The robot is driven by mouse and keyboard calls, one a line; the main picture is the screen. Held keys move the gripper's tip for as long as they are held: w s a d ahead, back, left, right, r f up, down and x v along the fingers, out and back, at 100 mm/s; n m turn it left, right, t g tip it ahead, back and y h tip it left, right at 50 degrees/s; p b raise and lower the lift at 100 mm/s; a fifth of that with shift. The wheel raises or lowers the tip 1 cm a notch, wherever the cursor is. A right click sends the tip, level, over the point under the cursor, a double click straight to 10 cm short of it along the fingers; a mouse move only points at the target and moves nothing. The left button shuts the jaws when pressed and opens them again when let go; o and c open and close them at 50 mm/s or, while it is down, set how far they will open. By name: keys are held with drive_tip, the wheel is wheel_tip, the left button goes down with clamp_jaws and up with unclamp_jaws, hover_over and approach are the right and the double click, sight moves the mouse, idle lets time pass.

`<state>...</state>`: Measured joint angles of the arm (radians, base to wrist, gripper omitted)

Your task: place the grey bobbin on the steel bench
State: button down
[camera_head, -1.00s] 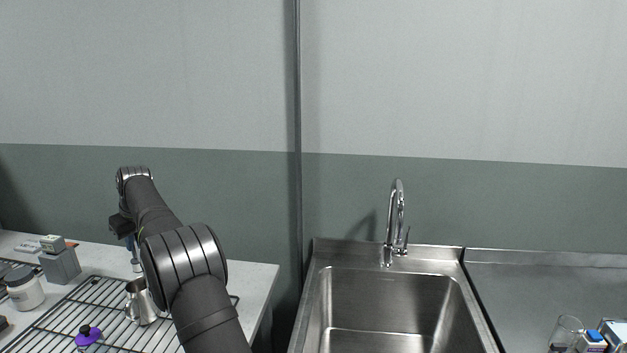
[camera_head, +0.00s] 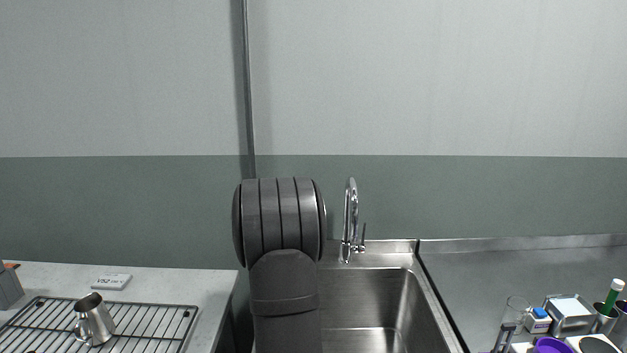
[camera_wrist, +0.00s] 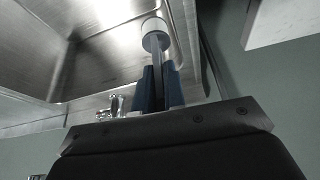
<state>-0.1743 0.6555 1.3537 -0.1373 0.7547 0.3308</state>
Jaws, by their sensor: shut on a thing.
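In the wrist view my gripper (camera_wrist: 158,90) has its blue fingers shut on the grey bobbin (camera_wrist: 154,40), which shows as a pale grey cylinder on a thin grey stem. The bobbin is held out beyond the fingertips, with the steel sink behind it in the picture. In the head view my arm hides the gripper and the bobbin. The steel bench (camera_head: 480,279) lies right of the sink, with a wide bare stretch towards the wall.
The steel sink (camera_head: 365,297) with its tap (camera_head: 350,220) is in the middle. A glass beaker (camera_head: 515,312), a blue-topped box (camera_head: 538,320) and a metal box (camera_head: 570,312) are at lower right. At left, a steel jug (camera_head: 94,321) stands on a wire rack (camera_head: 150,322).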

drive_tip(key=s+d+f, duration=0.9)
drive_tip(key=s+f, duration=0.2)
drive_tip(key=f, duration=0.1)
wheel_tip(320, 180, up, 10)
drive_tip(key=w+r+m+h, duration=0.1)
drive_tip(key=w+m, duration=0.1)
drive_tip(key=m, duration=0.1)
drive_tip(key=s+a+r+n+y, duration=0.1)
drive_tip(key=a+r+n, duration=0.25)
drive_tip(key=a, duration=0.85)
drive_tip(key=s+a+r+n+y, duration=0.15)
drive_tip(key=a+n, duration=0.25)
drive_tip(key=a, duration=0.7)
drive_tip(key=s+a+r+n+g+y, duration=0.1)
drive_tip(key=s+a+r+n, duration=0.3)
drive_tip(key=a, duration=0.5)
drive_tip(key=s+a+r+n+y, duration=0.1)
drive_tip(key=s+a, duration=0.4)
drive_tip(key=a, duration=0.5)
drive_tip(key=s+a+f, duration=0.4)
drive_tip(key=a+f, duration=0.6)
drive_tip(key=shift+s+a+f, duration=0.15)
drive_tip(key=shift+a+f, duration=0.05)
drive_tip(key=shift+a, duration=0.2)
drive_tip(key=shift+f, duration=0.15)
drive_tip(key=c, duration=1.5)
unclamp_jaws()
